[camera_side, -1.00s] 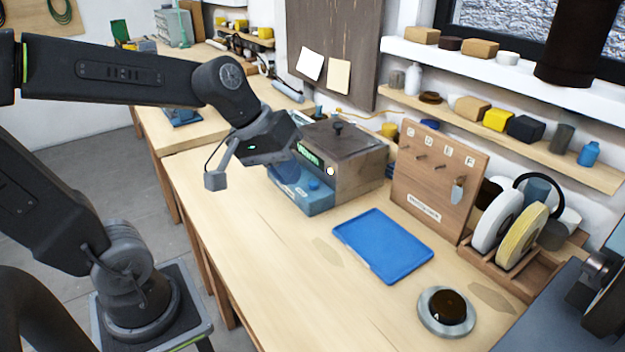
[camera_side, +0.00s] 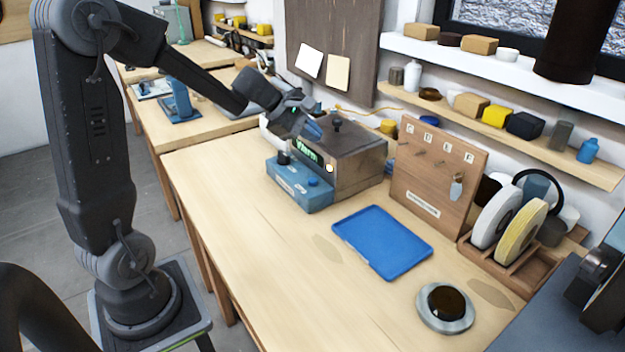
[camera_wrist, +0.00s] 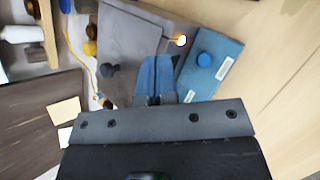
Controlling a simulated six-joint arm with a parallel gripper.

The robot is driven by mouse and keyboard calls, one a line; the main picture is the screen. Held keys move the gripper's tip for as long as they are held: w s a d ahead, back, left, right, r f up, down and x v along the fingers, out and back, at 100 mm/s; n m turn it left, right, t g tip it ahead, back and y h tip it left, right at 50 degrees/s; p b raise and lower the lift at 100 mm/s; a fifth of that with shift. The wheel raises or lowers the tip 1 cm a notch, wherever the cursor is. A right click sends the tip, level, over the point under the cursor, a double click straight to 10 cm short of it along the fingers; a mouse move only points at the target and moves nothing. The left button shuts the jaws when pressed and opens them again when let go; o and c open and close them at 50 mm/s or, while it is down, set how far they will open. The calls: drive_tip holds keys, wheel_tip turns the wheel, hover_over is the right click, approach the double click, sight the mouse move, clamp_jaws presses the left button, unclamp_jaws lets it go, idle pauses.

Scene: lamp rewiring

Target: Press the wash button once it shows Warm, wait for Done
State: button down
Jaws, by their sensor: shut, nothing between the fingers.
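The washer is a grey metal box (camera_side: 350,165) with a black-knobbed lid and a blue control base (camera_side: 300,192) along its front. Its green display (camera_side: 307,154) reads "Warm". A round blue button (camera_side: 313,182) and a black knob (camera_side: 283,158) stand on the blue base. A small round light (camera_side: 329,168) glows on the box front. My gripper (camera_side: 316,130) is shut and empty, above the box near its display edge.
A blue tray (camera_side: 383,242) and a round metal dish (camera_side: 446,308) lie on the bench. A wooden hook board (camera_side: 438,180) and a rack of discs (camera_side: 510,225) stand at the right. The bench front is clear.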

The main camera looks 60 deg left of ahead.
sight(312, 181)
drive_tip(key=shift+f, duration=0.1)
drive_tip(key=shift+f, duration=4.3)
drive_tip(key=shift+f, duration=0.4)
drive_tip(key=shift+f, duration=0.5)
drive_tip(key=shift+r, duration=0.9)
drive_tip(key=shift+r, duration=0.1)
